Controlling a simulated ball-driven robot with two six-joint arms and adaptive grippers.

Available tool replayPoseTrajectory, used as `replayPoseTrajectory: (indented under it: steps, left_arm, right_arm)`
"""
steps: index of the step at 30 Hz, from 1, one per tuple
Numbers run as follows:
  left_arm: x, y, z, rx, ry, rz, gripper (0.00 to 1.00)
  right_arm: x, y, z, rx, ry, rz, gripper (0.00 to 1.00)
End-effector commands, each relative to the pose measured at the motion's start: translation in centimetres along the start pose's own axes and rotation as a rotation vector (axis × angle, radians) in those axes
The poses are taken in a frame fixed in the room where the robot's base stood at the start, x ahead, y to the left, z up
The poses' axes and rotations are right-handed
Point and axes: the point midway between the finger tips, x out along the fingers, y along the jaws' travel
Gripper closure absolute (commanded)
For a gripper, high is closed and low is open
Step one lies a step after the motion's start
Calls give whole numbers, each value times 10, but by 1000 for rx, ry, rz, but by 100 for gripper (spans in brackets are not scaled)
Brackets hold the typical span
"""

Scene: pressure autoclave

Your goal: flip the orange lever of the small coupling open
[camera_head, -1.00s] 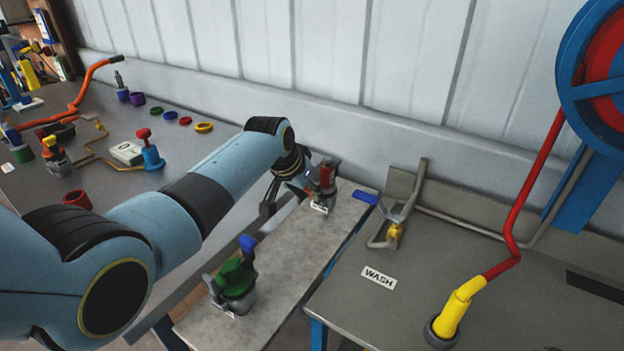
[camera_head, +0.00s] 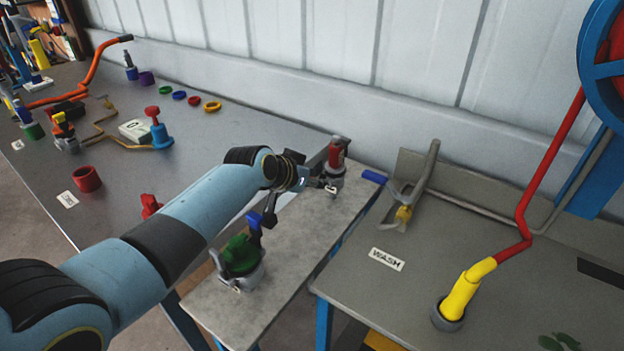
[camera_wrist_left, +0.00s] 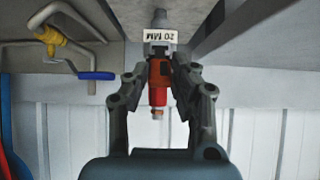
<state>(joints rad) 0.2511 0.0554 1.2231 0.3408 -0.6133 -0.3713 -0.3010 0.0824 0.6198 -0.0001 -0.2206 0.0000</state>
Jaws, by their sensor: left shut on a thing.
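The small coupling (camera_head: 337,155) has a red body and stands upright at the far end of the narrow grey bench. Its white tag reads 20 MM in the left wrist view (camera_wrist_left: 160,36). My left gripper (camera_head: 322,172) is at the coupling, coming from the left. In the left wrist view, the fingers of my left gripper (camera_wrist_left: 159,67) are on both sides of the orange-red part (camera_wrist_left: 159,72) and shut on it. Which portion of that part is the lever is hard to tell. My right gripper is not in view.
A green-topped coupling with a blue lever (camera_head: 240,256) stands nearer on the same bench (camera_head: 290,250), below my forearm. A wash table (camera_head: 400,300) with a yellow-and-red pipe (camera_head: 460,297) is to the right. The wall is close behind.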

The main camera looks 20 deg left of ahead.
Motion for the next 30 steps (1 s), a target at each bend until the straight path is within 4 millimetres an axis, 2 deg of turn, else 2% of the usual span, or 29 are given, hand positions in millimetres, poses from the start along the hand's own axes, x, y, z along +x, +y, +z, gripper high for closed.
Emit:
replayPoseTrajectory:
  steps: [3, 4, 9, 19, 30]
  left_arm:
    - [0, 0, 1, 0, -1, 0, 100]
    - [0, 0, 1, 0, -1, 0, 74]
    - [0, 0, 1, 0, -2, 0, 54]
    - [-4, 0, -4, 0, -1, 1, 54]
    - [-47, 0, -59, 1, 2, 0, 54]
  right_arm:
    - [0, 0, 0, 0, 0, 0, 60]
    - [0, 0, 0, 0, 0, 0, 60]
    - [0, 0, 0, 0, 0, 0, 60]
    - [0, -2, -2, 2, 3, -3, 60]
    - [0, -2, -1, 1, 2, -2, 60]
